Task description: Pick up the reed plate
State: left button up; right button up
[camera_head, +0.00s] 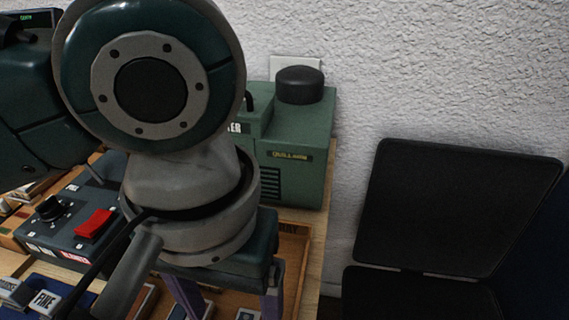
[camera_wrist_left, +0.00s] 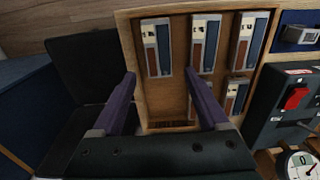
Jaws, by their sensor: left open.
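Several reed plates with brown and blue strips and pale labels lie in a wooden tray (camera_wrist_left: 129,42). In the left wrist view, one reed plate (camera_wrist_left: 157,48) is at the tray's left end, just beyond and between my fingertips. Others are at the top middle (camera_wrist_left: 203,45), top right (camera_wrist_left: 246,42) and lower right (camera_wrist_left: 235,98); another is partly hidden by my right-hand finger. My left gripper (camera_wrist_left: 160,77) is open and empty, its purple fingers over the tray. In the head view the gripper (camera_head: 228,303) hangs above the tray (camera_head: 294,255), and my arm hides most of it.
A dark control box with a red switch (camera_head: 94,224) stands beside the tray. A green machine (camera_head: 300,150) is behind it, against the wall. A dial gauge (camera_wrist_left: 299,165) shows in the left wrist view. A black chair (camera_head: 455,205) stands right of the bench.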

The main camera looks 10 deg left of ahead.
pick_arm(q)
jog(key=f, duration=0.4)
jog(key=shift+s+d+f+b, duration=0.1)
jog(key=shift+s+f+b, duration=0.15)
jog(key=shift+b, duration=0.1)
notch_tip(320, 180, down, 5)
jog(key=shift+s+f+b, duration=0.1)
jog(key=shift+b, duration=0.5)
jog(key=shift+c, duration=0.3)
grip_shut()
